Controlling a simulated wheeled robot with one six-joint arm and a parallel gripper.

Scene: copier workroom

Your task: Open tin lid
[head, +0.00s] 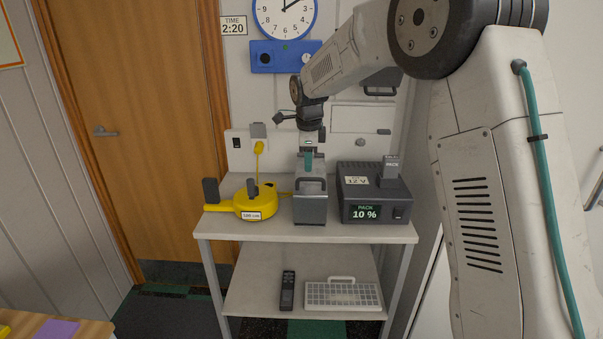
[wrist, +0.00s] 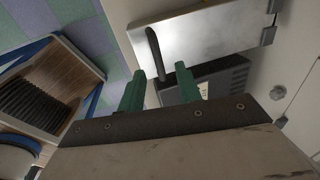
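A grey metal box with a handle-like loop on its upper front, apparently the tin (head: 310,209), stands on the upper shelf of the cart in the head view. My gripper (head: 308,162) points down just above or behind its top; the exact gap is hard to tell. In the wrist view the two green fingers (wrist: 160,88) are apart with nothing gripped. Beyond them is a silver plate (wrist: 205,38), perhaps the lid, with a dark bar and dark hinge-like pieces at its right edge. The bar's lower end shows between the fingers. Whether the lid is raised cannot be told.
A yellow round case (head: 256,205) stands left of the tin and a dark charger reading 10 % (head: 374,197) stands close on its right. A remote (head: 287,291) and a white slotted tray (head: 343,297) lie on the lower shelf (head: 252,292). The front edge of the upper shelf is bare.

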